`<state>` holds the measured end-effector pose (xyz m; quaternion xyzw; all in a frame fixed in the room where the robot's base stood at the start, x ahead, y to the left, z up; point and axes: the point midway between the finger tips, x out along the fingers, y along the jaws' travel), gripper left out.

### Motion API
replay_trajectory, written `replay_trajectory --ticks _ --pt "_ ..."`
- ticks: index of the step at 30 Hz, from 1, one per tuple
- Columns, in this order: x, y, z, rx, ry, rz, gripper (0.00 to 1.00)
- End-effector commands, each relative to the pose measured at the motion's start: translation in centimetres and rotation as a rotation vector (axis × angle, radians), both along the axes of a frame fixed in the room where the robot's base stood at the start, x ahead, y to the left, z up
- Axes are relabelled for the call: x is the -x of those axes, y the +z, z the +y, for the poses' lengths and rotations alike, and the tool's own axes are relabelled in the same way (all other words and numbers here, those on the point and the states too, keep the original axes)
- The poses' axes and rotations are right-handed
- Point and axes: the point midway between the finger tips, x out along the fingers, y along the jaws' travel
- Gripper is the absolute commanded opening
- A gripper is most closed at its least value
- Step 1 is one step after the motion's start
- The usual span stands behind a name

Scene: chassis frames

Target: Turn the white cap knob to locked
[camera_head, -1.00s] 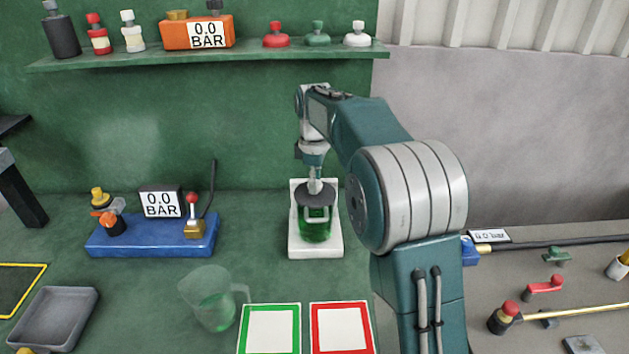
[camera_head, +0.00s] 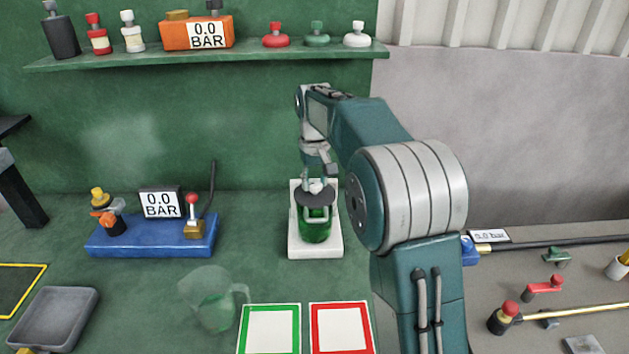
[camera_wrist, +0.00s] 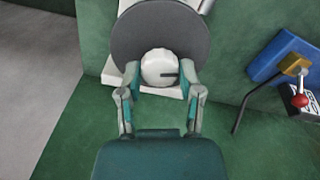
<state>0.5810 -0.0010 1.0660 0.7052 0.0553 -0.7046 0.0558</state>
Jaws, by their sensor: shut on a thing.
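The white cap knob (camera_head: 316,188) sits on the dark round lid (camera_head: 310,199) of a green jar (camera_head: 315,228). The jar stands upright on a white base (camera_head: 332,246). My gripper (camera_head: 317,182) points down at the knob from above. In the wrist view my gripper (camera_wrist: 160,72) has one finger on each side of the knob and is shut on it.
A blue gauge unit (camera_head: 130,240) with a red-topped lever stands left of the jar. A clear jug (camera_head: 212,306) and green-framed and red-framed cards (camera_head: 269,330) lie nearer. A shelf (camera_head: 250,56) with caps and bottles runs above. Bench around the white base is clear.

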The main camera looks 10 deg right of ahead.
Motion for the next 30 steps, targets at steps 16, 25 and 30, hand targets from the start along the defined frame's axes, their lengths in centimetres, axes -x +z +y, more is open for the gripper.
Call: replay_trajectory --ticks 16,25,30 --pt "-0.01 -0.24 0.07 -0.001 -0.328 0.003 0.00" --pt "-0.01 -0.25 0.08 -0.001 -0.369 0.003 0.00" --pt "0.00 -0.26 0.09 -0.001 -0.370 0.004 0.00"
